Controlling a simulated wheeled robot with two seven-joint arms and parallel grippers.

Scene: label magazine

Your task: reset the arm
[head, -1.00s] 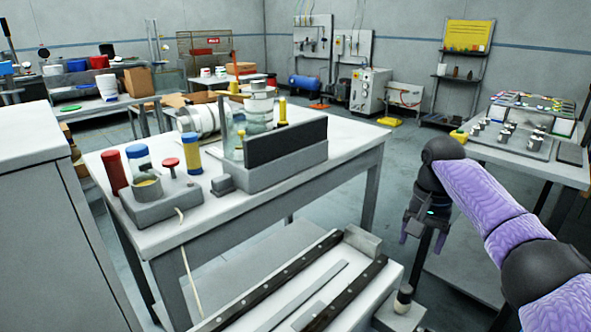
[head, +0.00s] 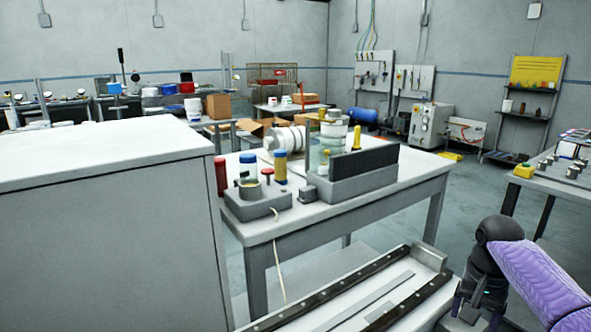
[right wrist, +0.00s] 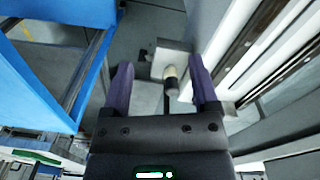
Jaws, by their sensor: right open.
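My right arm with purple links comes in from the right of the head view, and its dark gripper (head: 470,304) hangs low at the bottom right edge, its fingers hardly visible there. In the right wrist view the right gripper (right wrist: 161,64) has its two purple fingers wide apart with nothing held between them. Beyond the fingers a small pale-topped knob (right wrist: 171,73) shows on a dark stem; I cannot tell its distance. My left gripper is not in view.
A white-topped rail bench (head: 345,298) lies beside the right gripper. A table (head: 407,187) behind it carries a grey holder with a black plate (head: 365,163), jars and a roll. A large grey cabinet (head: 110,240) fills the left. A blue frame (right wrist: 45,70) shows in the wrist view.

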